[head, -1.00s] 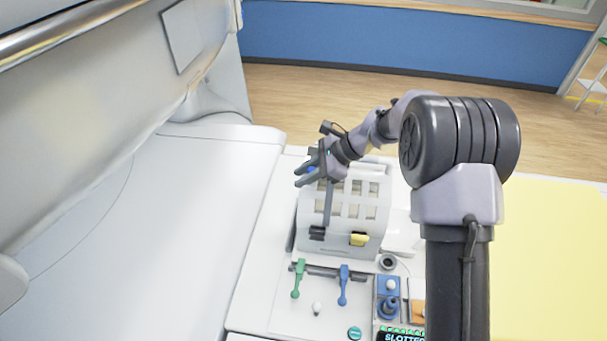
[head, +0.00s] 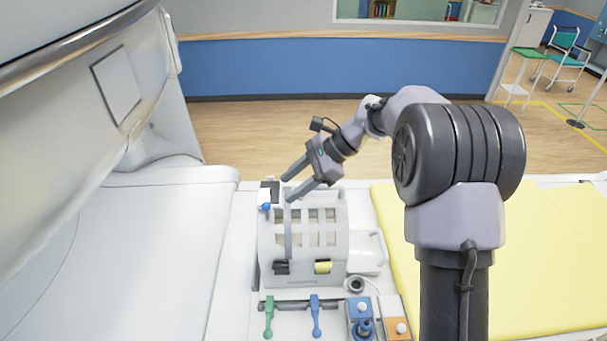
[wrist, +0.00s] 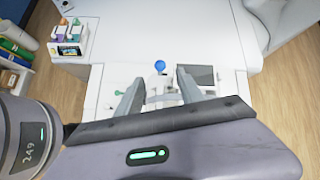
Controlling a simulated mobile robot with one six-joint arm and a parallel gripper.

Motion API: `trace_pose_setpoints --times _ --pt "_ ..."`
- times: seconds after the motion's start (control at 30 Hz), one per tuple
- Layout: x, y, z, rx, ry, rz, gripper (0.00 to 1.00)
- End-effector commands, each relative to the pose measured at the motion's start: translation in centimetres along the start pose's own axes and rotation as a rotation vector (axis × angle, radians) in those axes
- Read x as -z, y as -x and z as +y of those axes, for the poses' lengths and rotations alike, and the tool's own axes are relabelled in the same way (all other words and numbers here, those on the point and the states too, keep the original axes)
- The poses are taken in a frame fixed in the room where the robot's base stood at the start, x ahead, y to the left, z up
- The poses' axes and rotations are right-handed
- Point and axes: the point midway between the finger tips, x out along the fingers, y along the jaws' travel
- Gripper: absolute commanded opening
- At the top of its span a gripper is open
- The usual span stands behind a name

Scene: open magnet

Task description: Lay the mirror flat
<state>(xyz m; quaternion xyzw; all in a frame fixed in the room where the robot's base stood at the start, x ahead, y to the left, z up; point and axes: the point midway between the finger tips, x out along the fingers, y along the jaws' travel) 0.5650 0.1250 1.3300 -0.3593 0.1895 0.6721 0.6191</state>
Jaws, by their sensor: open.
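My gripper (head: 288,188) is open and empty above the upper left end of the white slatted head coil (head: 336,225). In the wrist view its fingers (wrist: 160,76) are spread apart. A blue knob (head: 266,207) is at the coil's far left top, below and left of the fingertips. The blue knob also shows in the wrist view (wrist: 160,66), between and just beyond the fingertips. A small dark panel (head: 271,187) stands behind the knob; I cannot tell for sure whether it is the mirror. The mirror's tilt is not clear.
The big scanner housing (head: 50,110) overhangs at the left. A green lever (head: 268,318) and a blue lever (head: 315,314) are in front of the coil. A yellow mat (head: 530,235) lies at the right. The wood floor (head: 250,135) behind is open.

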Motion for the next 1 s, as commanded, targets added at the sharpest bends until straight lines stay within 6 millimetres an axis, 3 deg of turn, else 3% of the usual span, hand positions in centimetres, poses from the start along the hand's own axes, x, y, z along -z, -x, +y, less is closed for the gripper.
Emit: trace_pose_setpoints --times 0.1,0.23,0.73,0.77,0.87,1.0 --pt "0.0 2.7 -0.1 0.002 -0.001 0.001 0.44" --pt "0.0 4.0 0.0 0.0 -0.001 0.0 0.44" --pt "0.0 4.1 0.5 0.001 0.017 0.012 0.44" --pt "0.1 4.0 1.0 0.003 0.037 0.026 0.44" --pt "0.3 3.1 5.2 0.011 0.18 0.128 0.44" --pt "1.6 1.3 14.6 0.012 0.472 0.335 0.44"
